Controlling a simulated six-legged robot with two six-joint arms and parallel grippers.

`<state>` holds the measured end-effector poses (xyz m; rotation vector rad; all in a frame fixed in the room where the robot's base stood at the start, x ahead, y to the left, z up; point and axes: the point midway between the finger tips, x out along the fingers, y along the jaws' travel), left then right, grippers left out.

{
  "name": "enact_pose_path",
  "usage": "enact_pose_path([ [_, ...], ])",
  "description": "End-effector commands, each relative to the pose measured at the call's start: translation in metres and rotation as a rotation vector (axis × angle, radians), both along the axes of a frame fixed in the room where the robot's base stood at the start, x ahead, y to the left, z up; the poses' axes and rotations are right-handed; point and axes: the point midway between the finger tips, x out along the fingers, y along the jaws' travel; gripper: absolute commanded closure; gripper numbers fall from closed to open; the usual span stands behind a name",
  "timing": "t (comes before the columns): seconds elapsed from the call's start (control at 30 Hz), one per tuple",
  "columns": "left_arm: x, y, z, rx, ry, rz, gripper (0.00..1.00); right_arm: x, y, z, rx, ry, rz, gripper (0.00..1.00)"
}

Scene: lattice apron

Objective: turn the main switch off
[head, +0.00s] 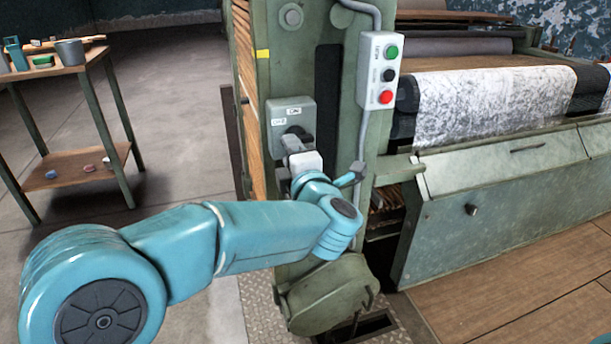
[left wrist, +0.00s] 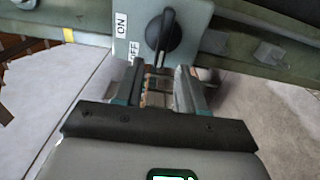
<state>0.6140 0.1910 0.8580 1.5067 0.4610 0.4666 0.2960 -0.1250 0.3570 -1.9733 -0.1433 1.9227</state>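The main switch is a grey box (head: 297,111) on the green machine post, with an ON label at its top and an OFF label at its left. In the left wrist view the box (left wrist: 198,17) carries a black rotary handle (left wrist: 163,36). My left gripper (head: 294,140) is in front of the box and partly covers the handle in the head view. In the wrist view its fingers (left wrist: 160,72) are apart, near the handle's lower end, with nothing held. Contact is unclear. My right gripper is out of view.
A push-button box (head: 380,71) with green, black and red buttons is on the post to the right. The machine's roller with patterned cloth (head: 475,100) is further right. A wooden side table (head: 75,160) with small items stands left. Open floor lies between.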

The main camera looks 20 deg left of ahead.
Motion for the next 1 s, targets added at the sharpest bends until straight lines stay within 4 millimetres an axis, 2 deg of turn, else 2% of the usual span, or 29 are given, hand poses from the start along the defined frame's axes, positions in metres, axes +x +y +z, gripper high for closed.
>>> enact_pose_path([
  [0.3,-0.071,-0.049,0.003,0.000,-0.002,-0.006,0.61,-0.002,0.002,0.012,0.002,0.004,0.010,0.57],
  [0.5,-0.102,-0.069,0.002,-0.001,-0.003,-0.003,0.61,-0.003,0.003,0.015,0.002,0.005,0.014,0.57],
  [0.7,-0.115,-0.077,0.001,-0.002,-0.003,-0.001,0.61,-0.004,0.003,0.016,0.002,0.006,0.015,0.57],
  [1.0,-0.115,-0.077,0.001,-0.002,-0.003,0.000,0.61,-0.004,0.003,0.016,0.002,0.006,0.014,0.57],
])
